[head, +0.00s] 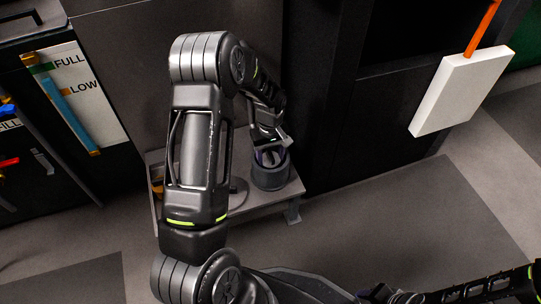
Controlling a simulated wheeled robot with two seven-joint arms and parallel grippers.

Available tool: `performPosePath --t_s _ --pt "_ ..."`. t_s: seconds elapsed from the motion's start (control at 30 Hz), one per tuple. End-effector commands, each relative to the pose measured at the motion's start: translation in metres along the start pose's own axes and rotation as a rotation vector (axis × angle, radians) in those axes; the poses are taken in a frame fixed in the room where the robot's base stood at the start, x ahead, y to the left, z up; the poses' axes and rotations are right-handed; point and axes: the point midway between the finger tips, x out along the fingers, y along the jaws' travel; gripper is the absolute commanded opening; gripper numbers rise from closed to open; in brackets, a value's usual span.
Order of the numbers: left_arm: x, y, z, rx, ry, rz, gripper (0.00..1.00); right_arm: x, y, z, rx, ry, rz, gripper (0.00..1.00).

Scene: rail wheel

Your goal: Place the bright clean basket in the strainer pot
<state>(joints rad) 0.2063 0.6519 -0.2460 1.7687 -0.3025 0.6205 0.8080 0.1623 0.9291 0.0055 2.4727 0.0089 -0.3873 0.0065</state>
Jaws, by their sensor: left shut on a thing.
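A dark grey round pot (270,176) stands near the right end of a low grey bench. My left gripper (268,148) points down at the pot's mouth, with its fingertips at or just inside the rim. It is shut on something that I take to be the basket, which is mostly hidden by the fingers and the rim. I cannot tell whether it touches the pot's floor. My right arm shows only in part at the bottom right, and its gripper is out of the picture.
The low bench (284,196) stands against a dark cabinet. A gauge panel (75,95) is at the left. A white board (460,90) hangs at the right. The floor at right is clear.

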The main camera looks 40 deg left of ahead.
Motion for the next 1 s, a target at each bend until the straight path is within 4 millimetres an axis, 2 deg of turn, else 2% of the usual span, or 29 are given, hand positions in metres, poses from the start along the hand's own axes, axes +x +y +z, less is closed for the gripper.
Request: performPosePath --t_s 0.23,0.27,0.37,0.73,0.87,1.0 --pt "0.004 0.0 0.0 0.0 0.0 0.0 0.07 0.003 0.001 0.0 0.0 0.002 0.0 0.36" --pt "0.004 0.0 0.0 0.0 0.0 0.0 0.54 0.003 0.001 0.0 0.0 0.002 0.0 0.36" --pt "0.004 0.0 0.0 0.0 0.0 0.0 0.62 0.003 0.001 0.0 0.0 0.002 0.0 0.36" --pt "-0.002 0.0 0.0 0.0 0.001 0.001 0.62 -0.001 -0.001 0.0 0.0 0.001 0.0 0.36" --pt "-0.016 0.0 -0.001 0.0 0.002 0.001 0.62 -0.009 -0.003 0.0 0.0 -0.002 0.0 0.36" --pt "-0.042 0.001 -0.001 0.0 0.003 0.002 0.62 -0.019 -0.006 0.001 -0.001 -0.007 0.0 0.36"
